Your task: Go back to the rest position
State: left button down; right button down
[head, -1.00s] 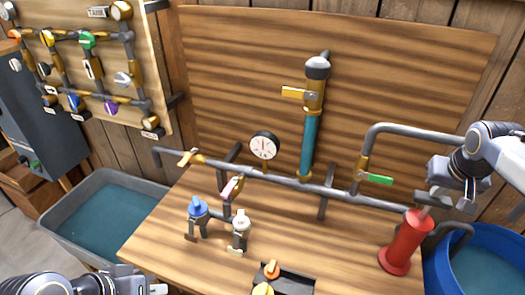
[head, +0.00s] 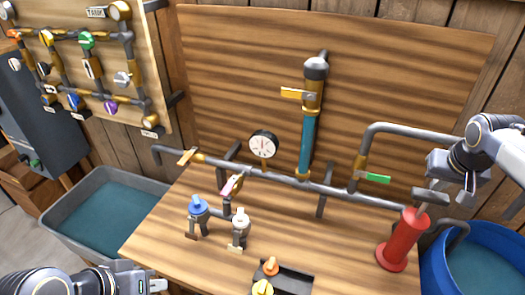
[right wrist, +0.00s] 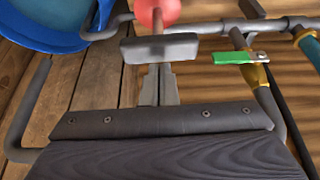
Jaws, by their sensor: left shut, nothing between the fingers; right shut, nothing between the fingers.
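My left gripper (head: 160,285) is at the bottom left of the head view, in front of the bench. It is shut and empty. My right gripper (head: 468,197) is at the right, beside the dark T-handle (head: 430,197) of the red pump (head: 400,243). In the right wrist view its fingers (right wrist: 158,86) are together with nothing between them. They point toward the handle (right wrist: 160,48); I cannot tell whether they touch it. The red pump top (right wrist: 157,12) shows beyond the handle.
The wooden bench (head: 320,240) carries grey pipes, a gauge (head: 263,144), a blue tube (head: 306,147) and a green-handled valve (head: 375,178). A grey water tub (head: 65,195) is at the left. A blue barrel (head: 440,275) is at the right. A valve board (head: 60,20) hangs at upper left.

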dwell(0.6)
jog(key=s+a+f+n+y, duration=0.1)
jog(key=s+a+f+y, duration=0.1)
jog(key=s+a, duration=0.7)
jog(key=s+a+f+n+t+y, duration=0.1)
jog(key=s+a+f+y, duration=0.2)
jog(key=s+a, duration=0.5)
jog(key=s, duration=0.5)
jog(key=shift+a+f, duration=0.25)
jog(key=shift+a, duration=0.15)
